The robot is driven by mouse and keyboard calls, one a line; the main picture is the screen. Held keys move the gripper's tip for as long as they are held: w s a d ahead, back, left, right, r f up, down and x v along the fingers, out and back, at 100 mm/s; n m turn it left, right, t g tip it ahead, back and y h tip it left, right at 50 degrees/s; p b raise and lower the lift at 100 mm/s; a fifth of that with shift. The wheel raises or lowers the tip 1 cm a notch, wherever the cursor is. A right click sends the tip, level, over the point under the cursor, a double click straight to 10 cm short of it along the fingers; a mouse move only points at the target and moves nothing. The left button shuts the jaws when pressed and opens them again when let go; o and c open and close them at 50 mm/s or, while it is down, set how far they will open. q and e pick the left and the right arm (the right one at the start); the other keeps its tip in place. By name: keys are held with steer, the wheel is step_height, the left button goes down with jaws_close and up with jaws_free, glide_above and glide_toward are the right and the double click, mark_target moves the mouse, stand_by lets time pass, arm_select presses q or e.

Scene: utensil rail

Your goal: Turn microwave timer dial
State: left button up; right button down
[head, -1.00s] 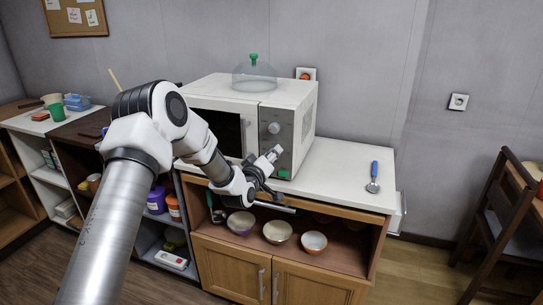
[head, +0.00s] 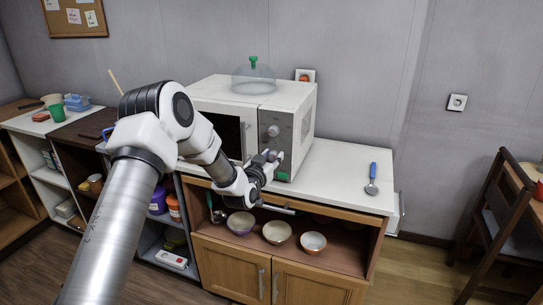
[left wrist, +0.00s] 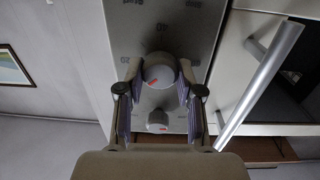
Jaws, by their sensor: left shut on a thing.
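The white microwave (head: 215,88) stands on the counter with its grey control panel (head: 287,122) at the front right. Its upper knob (head: 273,131) is clear in the head view and also shows in the left wrist view (left wrist: 157,120). The lower dial (left wrist: 158,73), round and pale with a red mark and numbers around it, is between my left fingers in the left wrist view. My left gripper (head: 272,156) is shut on this timer dial and hides it in the head view. My right gripper is not in view.
The door handle (left wrist: 262,85) runs close beside the left gripper. A glass dome (head: 254,75) with a green knob sits on the microwave. A blue-handled utensil (head: 373,178) lies on the clear right part of the counter (head: 335,180). Bowls (head: 277,232) stand on the shelf below.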

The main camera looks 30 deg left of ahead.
arm_select(q)
steer(key=m+p, duration=0.1)
steer(key=m, duration=0.3)
steer(key=shift+d+r+y+p, duration=0.1)
steer(key=shift+y+p, duration=0.2)
steer(key=m+p, duration=0.1)
steer(key=m, duration=0.2)
steer(key=shift+m, duration=0.4)
steer(key=m+p, duration=0.2)
steer(key=m, duration=0.2)
steer(key=shift+d, duration=0.1)
steer(key=m+p, duration=0.2)
steer(key=m, duration=0.1)
steer(key=shift+m+y, duration=0.3)
steer(key=shift+m, duration=0.1)
steer(key=m+p, duration=0.1)
steer(key=m, duration=0.2)
steer(key=m+p, duration=0.1)
steer(key=m, duration=0.1)
steer(key=shift+f+p, duration=0.3)
steer(key=shift+p, duration=0.05)
steer(key=m+p, duration=0.1)
steer(key=m, duration=0.4)
steer(key=shift+f+p, duration=0.2)
steer(key=shift+p, duration=0.2)
steer(key=o, duration=1.2)
steer(key=shift+c, duration=0.2)
